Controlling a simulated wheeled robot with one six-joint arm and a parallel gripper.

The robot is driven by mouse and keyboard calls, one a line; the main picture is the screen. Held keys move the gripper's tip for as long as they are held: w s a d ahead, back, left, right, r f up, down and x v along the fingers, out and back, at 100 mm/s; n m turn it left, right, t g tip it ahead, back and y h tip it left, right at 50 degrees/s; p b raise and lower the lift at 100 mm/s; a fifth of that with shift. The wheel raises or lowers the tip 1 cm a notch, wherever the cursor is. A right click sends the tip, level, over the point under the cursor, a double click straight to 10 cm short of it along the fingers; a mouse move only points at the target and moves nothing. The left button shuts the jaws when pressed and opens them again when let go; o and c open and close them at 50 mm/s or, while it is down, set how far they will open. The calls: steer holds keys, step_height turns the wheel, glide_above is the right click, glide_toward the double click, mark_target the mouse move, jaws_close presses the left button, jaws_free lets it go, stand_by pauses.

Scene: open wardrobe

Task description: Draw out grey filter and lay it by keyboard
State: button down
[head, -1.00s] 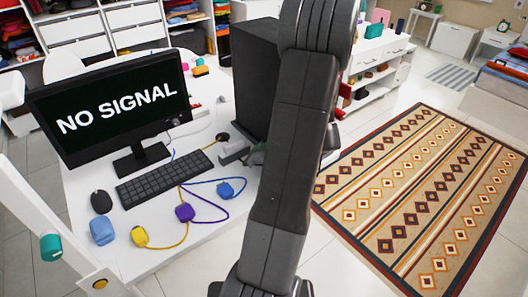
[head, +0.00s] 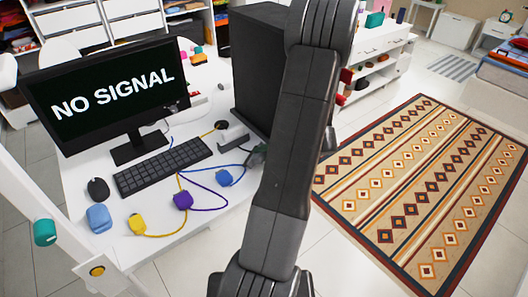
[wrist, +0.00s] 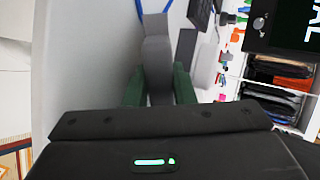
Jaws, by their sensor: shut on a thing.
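My gripper (head: 255,157) is over the right part of the white desk, beside the black computer tower; my arm hides much of it in the head view. In the wrist view, its two green fingers (wrist: 158,88) are shut on the grey filter (wrist: 157,55), a narrow grey piece pointing away between them. In the head view the held piece is small and hard to make out. The dark keyboard (head: 163,166) lies on the desk to the left of my gripper, apart from it; part of it also shows in the wrist view (wrist: 200,12).
The black tower (head: 258,65) stands just behind my gripper. A grey block (head: 233,136) sits by its foot. Blue (head: 224,178), purple (head: 183,200) and yellow (head: 136,224) plugs with cables lie in front of the keyboard. A monitor (head: 105,95) stands behind it.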

steer(key=c, duration=0.8)
jaws_free()
steer(key=shift+s, duration=0.1)
steer(key=d+r+p, duration=0.1)
steer(key=r, duration=0.1)
steer(key=s+d+r, duration=0.1)
steer(key=r, duration=0.1)
steer(key=d+r+p, duration=0.1)
steer(key=r, duration=0.2)
steer(key=shift+s+d+p, duration=0.1)
steer(key=shift+s+p, duration=0.05)
steer(key=shift+p, duration=0.2)
stand_by(0.3)
steer(key=shift+w+a+f+b, duration=0.15)
steer(key=shift+a+f+b, duration=0.15)
steer(key=shift+f, duration=0.4)
steer(key=shift+w+a+f+b, duration=0.15)
steer(key=shift+a+f+b, duration=0.2)
steer(key=shift+f, duration=0.4)
steer(key=shift+w+a+f+b, duration=0.15)
steer(key=shift+a+f+b, duration=0.15)
steer(key=shift+f, duration=0.4)
